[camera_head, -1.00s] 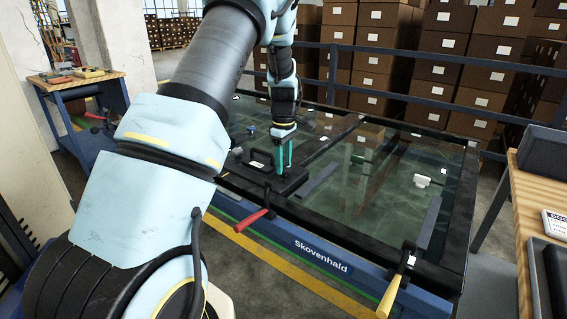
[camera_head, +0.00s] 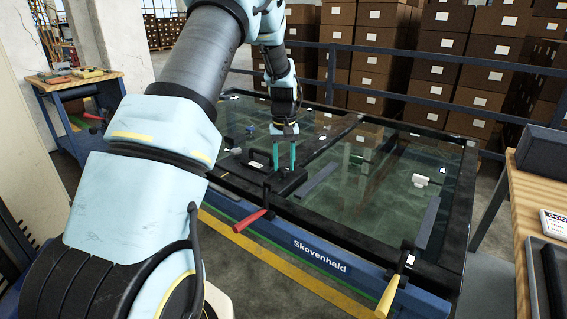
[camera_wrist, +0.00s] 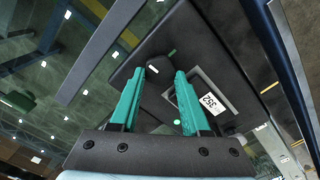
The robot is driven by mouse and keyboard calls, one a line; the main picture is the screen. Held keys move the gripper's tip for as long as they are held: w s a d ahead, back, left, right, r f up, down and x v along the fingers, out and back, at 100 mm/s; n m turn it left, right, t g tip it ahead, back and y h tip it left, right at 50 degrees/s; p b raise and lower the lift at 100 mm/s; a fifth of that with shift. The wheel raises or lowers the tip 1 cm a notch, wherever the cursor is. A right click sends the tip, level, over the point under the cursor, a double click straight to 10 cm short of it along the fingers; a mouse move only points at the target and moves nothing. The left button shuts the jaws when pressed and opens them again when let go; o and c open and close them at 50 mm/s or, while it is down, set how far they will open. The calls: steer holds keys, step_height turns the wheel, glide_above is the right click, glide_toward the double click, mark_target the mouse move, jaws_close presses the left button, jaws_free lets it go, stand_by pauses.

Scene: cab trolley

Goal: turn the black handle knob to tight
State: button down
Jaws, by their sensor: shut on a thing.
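The black knob (camera_wrist: 158,68), with a small white mark on its face, sits on a dark rectangular plate (camera_wrist: 130,82) in the wrist view. My gripper (camera_wrist: 160,74) has its two teal fingertips on either side of the knob and is shut on it. In the head view my gripper (camera_head: 285,167) points down at the black plate (camera_head: 280,187) on the glass-topped frame. The knob is too small to make out there. A small green mark shows on the plate beside the knob in the wrist view.
A grey-framed label reading 352 (camera_wrist: 209,101) lies beside the right finger. A black arched handle (camera_head: 258,157) stands left of my gripper. A red lever (camera_head: 250,220) and a yellow lever (camera_head: 390,295) stick out from the blue Skovenhald frame (camera_head: 330,258).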

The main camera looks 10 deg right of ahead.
steer(key=m, duration=0.4)
steer(key=shift+d+m, duration=0.1)
steer(key=shift+m, duration=0.2)
steer(key=m+p, duration=0.1)
steer(key=m, duration=0.3)
steer(key=shift+s+d+m, duration=0.1)
steer(key=shift+m, duration=0.2)
steer(key=m+p, duration=0.1)
steer(key=m, duration=0.3)
steer(key=shift+s+m, duration=0.1)
steer(key=shift+m, duration=0.2)
steer(key=m+p, duration=0.1)
steer(key=m, duration=0.3)
steer(key=shift+s+m, duration=0.1)
steer(key=shift+m, duration=0.3)
steer(key=shift+c, duration=1.9)
jaws_free()
steer(key=shift+r, duration=0.1)
